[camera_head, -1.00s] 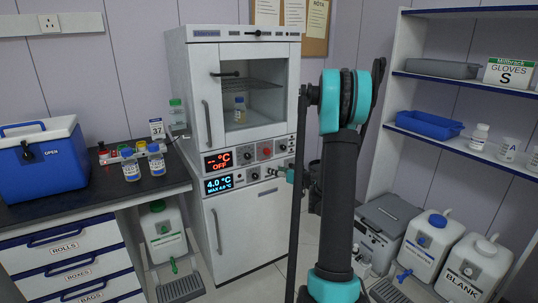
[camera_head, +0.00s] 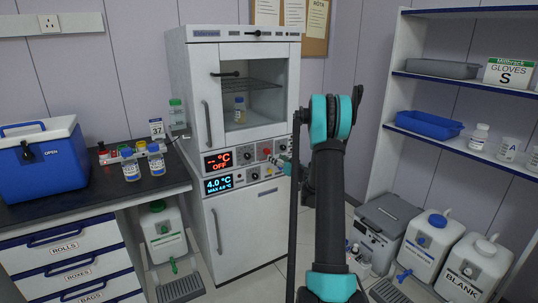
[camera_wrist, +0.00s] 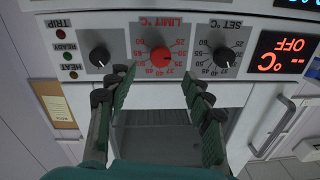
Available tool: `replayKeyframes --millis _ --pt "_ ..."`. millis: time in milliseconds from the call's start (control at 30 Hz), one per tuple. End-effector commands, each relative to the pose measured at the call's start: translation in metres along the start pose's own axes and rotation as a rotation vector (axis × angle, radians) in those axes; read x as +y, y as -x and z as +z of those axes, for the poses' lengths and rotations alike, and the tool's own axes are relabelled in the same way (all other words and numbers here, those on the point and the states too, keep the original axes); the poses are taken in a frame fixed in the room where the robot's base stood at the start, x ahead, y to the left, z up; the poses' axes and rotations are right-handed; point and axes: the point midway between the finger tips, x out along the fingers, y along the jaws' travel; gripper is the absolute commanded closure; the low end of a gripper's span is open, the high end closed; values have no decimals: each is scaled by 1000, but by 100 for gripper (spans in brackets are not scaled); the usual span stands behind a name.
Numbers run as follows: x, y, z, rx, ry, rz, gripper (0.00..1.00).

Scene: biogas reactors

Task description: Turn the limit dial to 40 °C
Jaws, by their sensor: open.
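The red limit dial (camera_wrist: 160,58) is near the top middle of the upside-down wrist view, under the label LIMIT °C, with a ring of printed numbers. Its pointer setting is too small to read surely. In the head view the red dial (camera_head: 267,152) is on the upper control strip of the white cabinet. My gripper (camera_wrist: 158,78) is open and empty. Its green-padded fingers lie to either side of the dial in the wrist picture, apparently short of it. In the head view my gripper (camera_head: 281,161) is close to the panel, partly hidden by my arm.
Black knobs (camera_wrist: 100,56) and (camera_wrist: 224,57) flank the dial. The orange OFF display (camera_head: 217,161) is left of it; a blue 4.0 °C display (camera_head: 219,184) is below. The cabinet door handle (camera_head: 207,124) stands out at the left.

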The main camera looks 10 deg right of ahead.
Motion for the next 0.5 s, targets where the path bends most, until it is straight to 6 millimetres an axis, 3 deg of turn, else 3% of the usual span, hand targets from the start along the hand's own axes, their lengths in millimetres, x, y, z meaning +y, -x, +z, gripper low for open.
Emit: replayKeyframes --millis 200,500 --pt "-1 -42 0 -1 0 -2 49" --pt "-1 -72 0 0 0 -1 49"
